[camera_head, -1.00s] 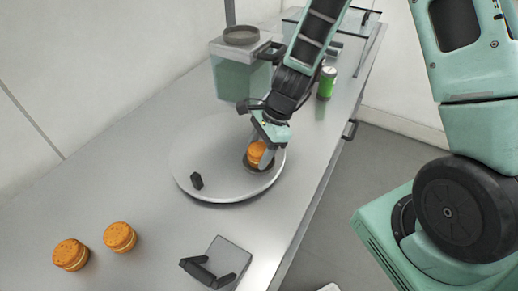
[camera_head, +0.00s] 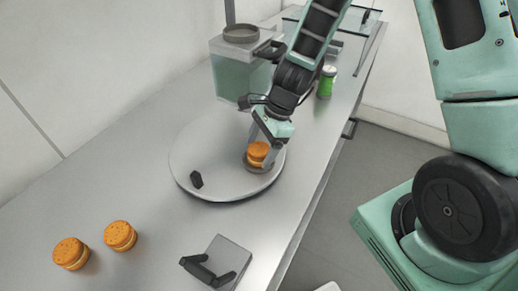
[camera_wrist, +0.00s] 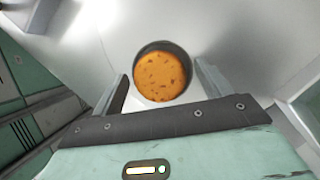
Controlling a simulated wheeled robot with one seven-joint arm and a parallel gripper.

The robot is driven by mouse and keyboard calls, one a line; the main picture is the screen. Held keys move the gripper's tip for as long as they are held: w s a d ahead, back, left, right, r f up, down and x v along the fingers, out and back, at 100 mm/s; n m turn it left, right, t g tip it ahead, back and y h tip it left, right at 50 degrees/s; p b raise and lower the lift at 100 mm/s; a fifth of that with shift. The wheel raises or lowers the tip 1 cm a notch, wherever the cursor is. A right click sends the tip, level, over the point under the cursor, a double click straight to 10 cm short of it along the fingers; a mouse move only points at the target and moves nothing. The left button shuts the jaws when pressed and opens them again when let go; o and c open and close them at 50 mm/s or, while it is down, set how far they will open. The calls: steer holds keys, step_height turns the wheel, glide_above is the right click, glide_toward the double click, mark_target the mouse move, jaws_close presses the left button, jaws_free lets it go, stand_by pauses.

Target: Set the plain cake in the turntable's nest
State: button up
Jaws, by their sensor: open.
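An orange-brown round cake (camera_head: 258,151) sits in the dark round nest (camera_head: 249,168) on the pale turntable (camera_head: 222,178). In the wrist view the cake (camera_wrist: 160,76) lies inside the dark rim of the nest (camera_wrist: 176,47), with small dark specks on its top. My gripper (camera_head: 257,148) is just above the cake, its two fingers apart. In the wrist view the open fingers (camera_wrist: 161,88) stand either side of the cake, with gaps between.
Two similar filled rounds (camera_head: 71,253) (camera_head: 120,236) stand on the counter at the lower left. A grey plate with black handles (camera_head: 222,257) lies at the front. A clear container (camera_head: 240,78) and a green can (camera_head: 327,82) stand behind.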

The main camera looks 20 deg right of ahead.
steer(key=v, duration=0.6)
steer(key=s+a+r+n+h, duration=0.1)
steer(key=s+a+r+n, duration=0.2)
steer(key=s+n, duration=0.3)
steer(key=s+a+r+n+h, duration=0.1)
steer(key=s+a+r+n, duration=0.2)
steer(key=s+n, duration=0.4)
steer(key=s+a+r+n+h, duration=0.1)
steer(key=s+a+r+n, duration=0.2)
steer(key=n, duration=0.9)
steer(key=s+r, duration=0.2)
steer(key=s, duration=0.2)
steer(key=shift+n+h, duration=0.4)
steer(key=shift+s+f, duration=0.1)
steer(key=shift+f+b, duration=0.75)
steer(key=shift+b, duration=0.15)
